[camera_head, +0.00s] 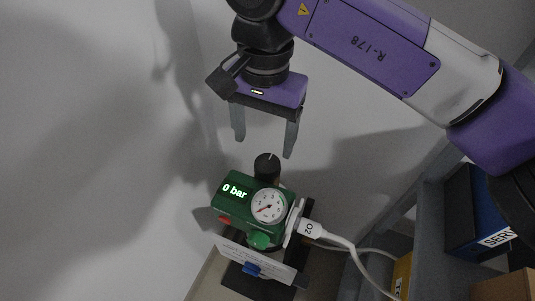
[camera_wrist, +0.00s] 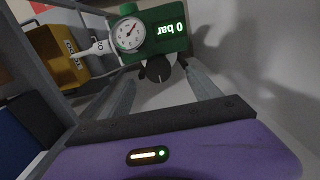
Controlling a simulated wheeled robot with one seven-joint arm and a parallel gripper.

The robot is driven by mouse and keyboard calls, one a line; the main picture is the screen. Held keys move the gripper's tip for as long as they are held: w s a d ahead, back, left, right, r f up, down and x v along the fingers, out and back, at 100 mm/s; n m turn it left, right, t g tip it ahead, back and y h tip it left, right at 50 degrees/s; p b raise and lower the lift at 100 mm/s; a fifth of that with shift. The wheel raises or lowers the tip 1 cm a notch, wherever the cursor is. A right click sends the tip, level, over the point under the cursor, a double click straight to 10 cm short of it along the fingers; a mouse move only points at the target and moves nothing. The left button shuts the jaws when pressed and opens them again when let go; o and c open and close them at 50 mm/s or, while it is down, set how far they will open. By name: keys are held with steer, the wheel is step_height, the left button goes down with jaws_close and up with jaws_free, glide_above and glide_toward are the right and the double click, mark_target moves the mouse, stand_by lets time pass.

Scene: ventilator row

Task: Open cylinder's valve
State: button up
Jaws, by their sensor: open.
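The cylinder's green valve head (camera_head: 233,207) stands low in the middle of the head view, with a lit display reading 0 bar and a round white gauge (camera_head: 269,206). A black knob (camera_head: 267,166) with a white mark sits on top; it also shows in the wrist view (camera_wrist: 158,69). A white O2 connector (camera_head: 310,228) with a hose is plugged into its right side. My gripper (camera_head: 262,148) is open and empty, pointing down above the knob, its fingers apart on either side and not touching it. The cylinder's body is mostly hidden below the head.
A grey shelf (camera_head: 428,215) stands on the right with a blue box (camera_head: 470,215) and a yellow box (camera_head: 401,275). A white hose (camera_head: 358,262) runs toward it. A white label plate (camera_head: 262,262) sits below the valve. A pale wall is close on the left and behind.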

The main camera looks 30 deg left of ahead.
mark_target(267, 163)
steer(key=shift+w+d, duration=0.2)
steer(key=shift+w, duration=0.15)
steer(key=shift+f, duration=3.75)
steer(key=c, duration=1.4)
